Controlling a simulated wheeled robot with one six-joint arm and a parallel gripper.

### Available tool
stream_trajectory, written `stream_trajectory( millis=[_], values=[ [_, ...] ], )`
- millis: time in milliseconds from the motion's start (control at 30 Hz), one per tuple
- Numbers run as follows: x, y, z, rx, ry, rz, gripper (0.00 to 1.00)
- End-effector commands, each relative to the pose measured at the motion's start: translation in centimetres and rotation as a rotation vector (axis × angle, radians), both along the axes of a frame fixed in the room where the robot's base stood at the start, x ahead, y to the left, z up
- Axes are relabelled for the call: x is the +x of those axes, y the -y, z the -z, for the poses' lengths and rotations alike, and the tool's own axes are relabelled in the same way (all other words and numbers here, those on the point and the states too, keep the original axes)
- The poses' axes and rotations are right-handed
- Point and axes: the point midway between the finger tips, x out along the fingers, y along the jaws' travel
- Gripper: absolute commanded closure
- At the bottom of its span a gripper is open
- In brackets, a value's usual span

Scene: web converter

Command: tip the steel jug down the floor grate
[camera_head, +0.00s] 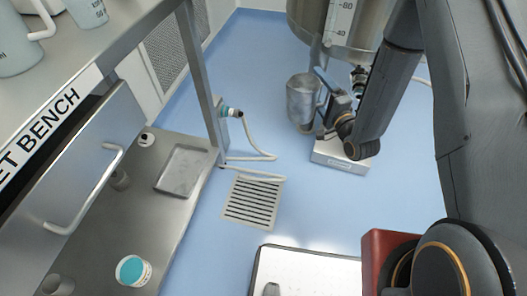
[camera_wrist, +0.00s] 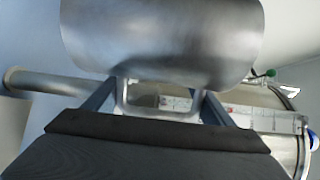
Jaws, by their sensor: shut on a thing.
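The steel jug (camera_head: 303,101) hangs in my gripper (camera_head: 328,103) in the head view, right of the floor grate (camera_head: 252,201) and farther back. In the wrist view the jug (camera_wrist: 160,40) fills the upper middle, with its handle (camera_wrist: 160,112) between the two fingers of my gripper (camera_wrist: 157,100). The gripper is shut on the jug by this handle. The slotted grate lies flat in the blue floor and is uncovered. The inside of the jug is hidden, so I cannot tell what it holds.
A low pale box (camera_head: 341,155) is on the floor below my gripper. A pale hose (camera_head: 262,156) lies by the bench leg, close to the grate. The bench (camera_head: 130,20) is on the left; blue floor (camera_head: 315,205) is open right of the grate.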

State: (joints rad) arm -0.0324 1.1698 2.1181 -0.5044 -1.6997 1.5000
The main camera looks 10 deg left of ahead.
Motion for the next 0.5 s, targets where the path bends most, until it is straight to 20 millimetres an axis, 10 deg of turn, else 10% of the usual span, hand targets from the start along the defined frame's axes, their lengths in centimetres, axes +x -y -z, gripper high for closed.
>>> stream_trajectory(
  millis=[500],
  values=[
    [2.6, -8.2, 9.1, 0.002, 0.005, -0.372, 0.84]
  ],
)
